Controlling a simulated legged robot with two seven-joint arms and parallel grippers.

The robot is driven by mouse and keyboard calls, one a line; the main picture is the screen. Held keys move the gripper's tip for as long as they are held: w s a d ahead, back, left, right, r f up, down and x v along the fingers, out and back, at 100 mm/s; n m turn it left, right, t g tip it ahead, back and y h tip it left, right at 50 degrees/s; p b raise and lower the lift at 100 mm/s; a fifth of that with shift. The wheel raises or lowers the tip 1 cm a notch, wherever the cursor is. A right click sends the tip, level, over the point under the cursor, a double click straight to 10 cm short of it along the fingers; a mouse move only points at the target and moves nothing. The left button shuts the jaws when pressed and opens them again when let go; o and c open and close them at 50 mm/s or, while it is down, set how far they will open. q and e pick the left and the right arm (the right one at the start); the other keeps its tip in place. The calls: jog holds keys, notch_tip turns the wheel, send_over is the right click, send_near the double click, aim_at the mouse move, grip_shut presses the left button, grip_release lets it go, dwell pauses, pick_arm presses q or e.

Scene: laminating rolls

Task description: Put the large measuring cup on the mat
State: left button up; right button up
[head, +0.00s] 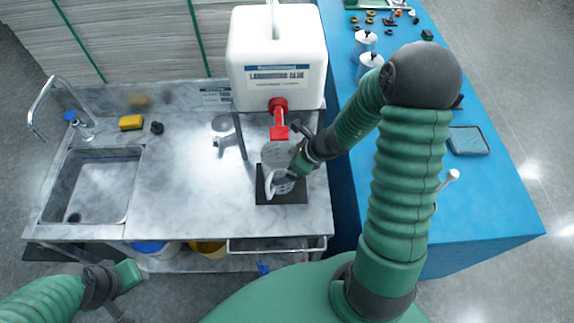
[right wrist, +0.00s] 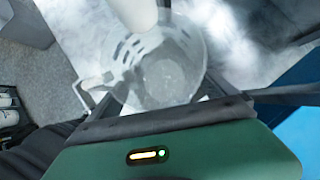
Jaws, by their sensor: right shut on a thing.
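The large measuring cup (head: 283,186) is clear, with pale markings and a whitish handle. In the head view it is over the black mat (head: 297,197), below the red tap of the white jug. I cannot tell whether its base touches the mat. My right gripper (head: 296,166) is shut on the cup and partly hides it. The right wrist view looks down into the clear cup (right wrist: 168,72) between the fingers; its contents are unclear. My left gripper (head: 122,286) is away from the cup, low at the left; its finger gap is not clear.
The white jug (head: 277,55) with its red tap (head: 279,120) stands on a raised shelf behind the mat. A smaller clear cup (head: 222,127), a yellow sponge (head: 131,122) and a sink (head: 92,185) are left. The counter's middle is clear. A blue table (head: 480,205) is right.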

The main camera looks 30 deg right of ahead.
jog(key=shift+w+d+f, duration=0.15)
jog(key=shift+w+f, duration=0.1)
jog(key=shift+f, duration=0.1)
jog(key=o, duration=1.6)
jog(key=shift+d, duration=0.1)
jog(key=p+v, duration=0.3)
jog(key=v, duration=0.9)
jog(key=shift+s+r+p, duration=0.1)
jog(key=shift+p, duration=0.25)
